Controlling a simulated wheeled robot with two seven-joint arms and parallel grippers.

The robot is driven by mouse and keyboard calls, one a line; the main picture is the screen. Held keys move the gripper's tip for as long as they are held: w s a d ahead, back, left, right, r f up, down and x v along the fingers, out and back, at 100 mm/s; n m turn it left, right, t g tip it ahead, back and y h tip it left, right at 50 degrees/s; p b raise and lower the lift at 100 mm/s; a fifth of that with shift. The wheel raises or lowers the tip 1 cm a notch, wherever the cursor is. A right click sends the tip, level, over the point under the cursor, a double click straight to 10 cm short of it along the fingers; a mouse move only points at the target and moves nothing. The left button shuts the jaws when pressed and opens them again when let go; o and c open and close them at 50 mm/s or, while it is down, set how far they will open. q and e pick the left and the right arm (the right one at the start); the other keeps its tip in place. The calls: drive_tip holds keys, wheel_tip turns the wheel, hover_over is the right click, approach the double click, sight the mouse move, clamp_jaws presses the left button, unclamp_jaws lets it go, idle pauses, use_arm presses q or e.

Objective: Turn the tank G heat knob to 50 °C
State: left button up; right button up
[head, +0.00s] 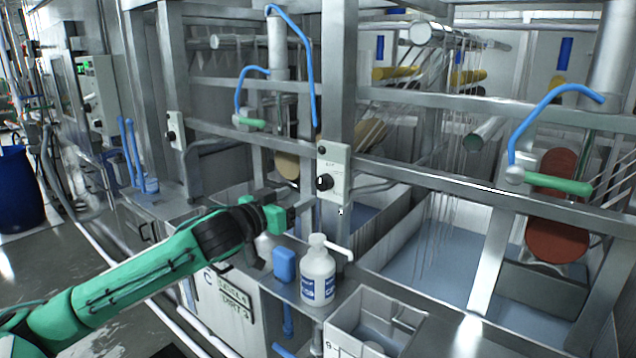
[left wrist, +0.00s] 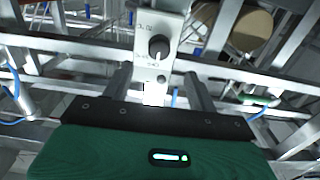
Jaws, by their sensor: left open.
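A black round heat knob (head: 324,182) sits on a pale control panel (head: 336,160) fixed to a steel post, right of centre in the head view. The knob (left wrist: 159,47) also shows in the left wrist view, above and between my fingers, with a light pointer mark. The panel's lettering is too small to read, so I cannot tell its tank letter or setting. My left gripper (head: 306,208) is open and empty, just left of and below the knob. In the left wrist view my gripper's fingers (left wrist: 158,90) stand apart, short of the knob. My right gripper is not in view.
Horizontal steel rails (head: 430,176) cross beside the panel. A similar panel with a knob (head: 172,135) is further left. Open tanks (head: 410,262) lie behind.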

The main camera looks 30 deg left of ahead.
sight(320, 185)
use_arm(q)
drive_tip(key=w+p, duration=0.1)
drive_tip(key=w, duration=0.1)
drive_tip(key=w+p, duration=0.1)
drive_tip(key=w, duration=0.2)
drive_tip(key=w+p, duration=0.1)
drive_tip(key=w, duration=0.1)
drive_tip(key=shift+w+d+r, duration=0.15)
drive_tip(key=shift+d, duration=0.15)
drive_tip(key=shift+w+d+f+p, duration=0.1)
drive_tip(key=shift+w+f+p, duration=0.1)
drive_tip(key=shift+w+p, duration=0.4)
drive_tip(key=shift+w, duration=0.15)
drive_tip(key=c, duration=1)
